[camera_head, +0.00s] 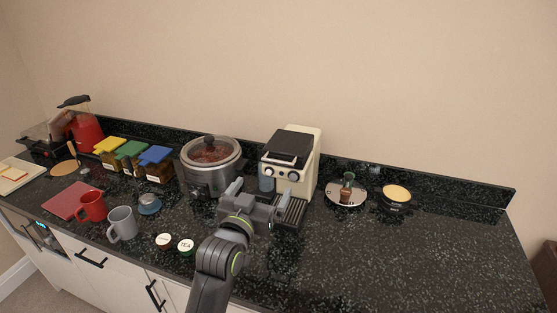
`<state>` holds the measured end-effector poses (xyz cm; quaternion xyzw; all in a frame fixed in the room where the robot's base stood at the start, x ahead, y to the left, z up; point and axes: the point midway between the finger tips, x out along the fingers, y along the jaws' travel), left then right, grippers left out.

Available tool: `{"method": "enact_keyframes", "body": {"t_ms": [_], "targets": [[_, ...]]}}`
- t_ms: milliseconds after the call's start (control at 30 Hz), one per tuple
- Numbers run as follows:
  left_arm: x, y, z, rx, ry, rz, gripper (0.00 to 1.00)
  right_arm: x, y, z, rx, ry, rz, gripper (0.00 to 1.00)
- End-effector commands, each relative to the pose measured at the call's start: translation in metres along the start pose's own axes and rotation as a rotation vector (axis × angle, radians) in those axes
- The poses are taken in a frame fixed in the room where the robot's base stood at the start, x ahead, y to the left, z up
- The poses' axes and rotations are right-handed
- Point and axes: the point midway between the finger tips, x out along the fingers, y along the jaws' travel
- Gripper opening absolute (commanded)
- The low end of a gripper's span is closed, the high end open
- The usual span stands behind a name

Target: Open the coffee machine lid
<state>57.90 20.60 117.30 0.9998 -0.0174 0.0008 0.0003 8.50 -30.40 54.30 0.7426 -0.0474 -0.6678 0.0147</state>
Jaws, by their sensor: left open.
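The coffee machine (312,160) is a cream box with a black lid (292,144) on its top and two round knobs on its front. It stands at the back of the counter, right of the slow cooker. The lid looks down; I cannot tell whether a small gap shows at its front edge. My left gripper (260,196) is open and empty, low in front of the machine. Its right finger overlaps the machine's drip tray (291,211) in the picture; I cannot tell whether they touch. My right gripper is not in view.
The slow cooker (200,178) stands close left of the machine. Red (92,207) and grey (123,224) mugs and two labelled round lids (186,245) lie left of my arm. A round plate (346,196) and a bowl (396,196) stand right. The right counter (430,255) is clear.

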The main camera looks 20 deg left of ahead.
Motion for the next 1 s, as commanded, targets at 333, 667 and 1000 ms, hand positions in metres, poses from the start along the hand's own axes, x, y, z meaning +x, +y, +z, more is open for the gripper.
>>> {"method": "enact_keyframes", "body": {"t_ms": [333, 667, 1000], "targets": [[0.056, 0.0, -0.002, 0.002, -0.001, 0.0, 1.0, -0.018, 0.002, -0.003, 0.0, 0.001, 0.0, 0.0], [0.102, 0.0, -0.001, 0.002, -0.002, 0.0, 1.0, -0.03, 0.004, -0.004, -0.001, 0.001, 0.001, 0.0], [0.123, -0.001, 0.0, 0.001, -0.001, -0.001, 1.0, -0.034, 0.006, -0.005, -0.002, 0.001, 0.004, 0.0]]}}
